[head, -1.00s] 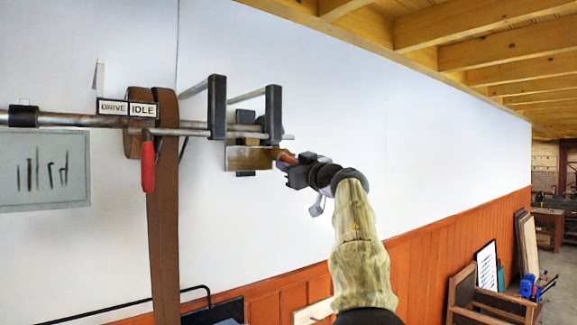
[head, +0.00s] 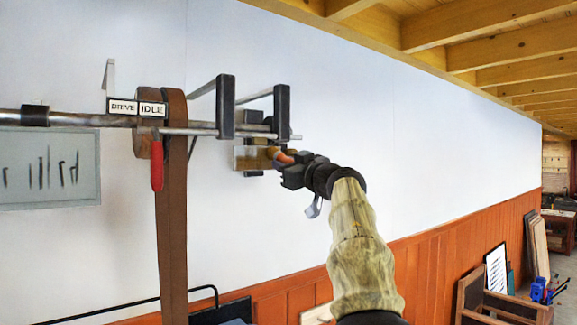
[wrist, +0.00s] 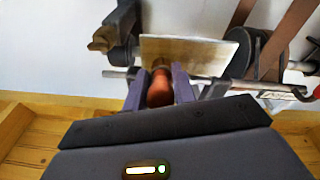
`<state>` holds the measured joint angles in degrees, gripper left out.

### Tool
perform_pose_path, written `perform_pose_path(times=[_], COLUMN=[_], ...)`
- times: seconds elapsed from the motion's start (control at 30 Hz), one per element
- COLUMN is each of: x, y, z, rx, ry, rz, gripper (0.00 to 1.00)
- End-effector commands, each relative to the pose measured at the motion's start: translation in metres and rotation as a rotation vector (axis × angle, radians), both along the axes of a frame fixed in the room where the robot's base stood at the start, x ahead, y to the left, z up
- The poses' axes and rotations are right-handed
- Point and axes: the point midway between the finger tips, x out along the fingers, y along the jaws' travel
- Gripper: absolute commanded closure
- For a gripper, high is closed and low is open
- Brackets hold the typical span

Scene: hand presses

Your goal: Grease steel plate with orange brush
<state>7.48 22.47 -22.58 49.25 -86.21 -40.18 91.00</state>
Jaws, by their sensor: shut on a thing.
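The steel plate (head: 246,158) hangs upright by the wall, below the right end of the shaft. In the wrist view its face (wrist: 212,57) is tan and glossy in the middle with paler edges. The orange brush (head: 284,158) is held by its handle, which also shows in the wrist view (wrist: 160,90). My gripper (head: 289,168) is shut on it, just right of the plate. The brush's head points at the plate and overlaps its lower middle in the wrist view. The bristles are mostly hidden, so I cannot tell whether they touch.
A steel shaft (head: 85,120) with two dark hangers (head: 226,107) runs along the wall above the plate. A brown belt (head: 172,225) hangs left of it, beside a red handle (head: 157,172) and a DRIVE/IDLE sign (head: 137,108). The wall to the right is clear.

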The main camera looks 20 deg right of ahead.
Motion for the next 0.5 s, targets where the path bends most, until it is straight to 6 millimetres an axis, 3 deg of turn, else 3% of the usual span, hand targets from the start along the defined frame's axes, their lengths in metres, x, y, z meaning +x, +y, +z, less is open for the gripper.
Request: perform_pose_path(times=[0.17, 0.5], x=[-0.001, -0.007], y=[0.002, 0.025], z=[0.000, 0.001], rx=[0.001, 0.003], ry=[-0.001, 0.000], rz=[0.000, 0.002], gripper=[0.96, 0.96])
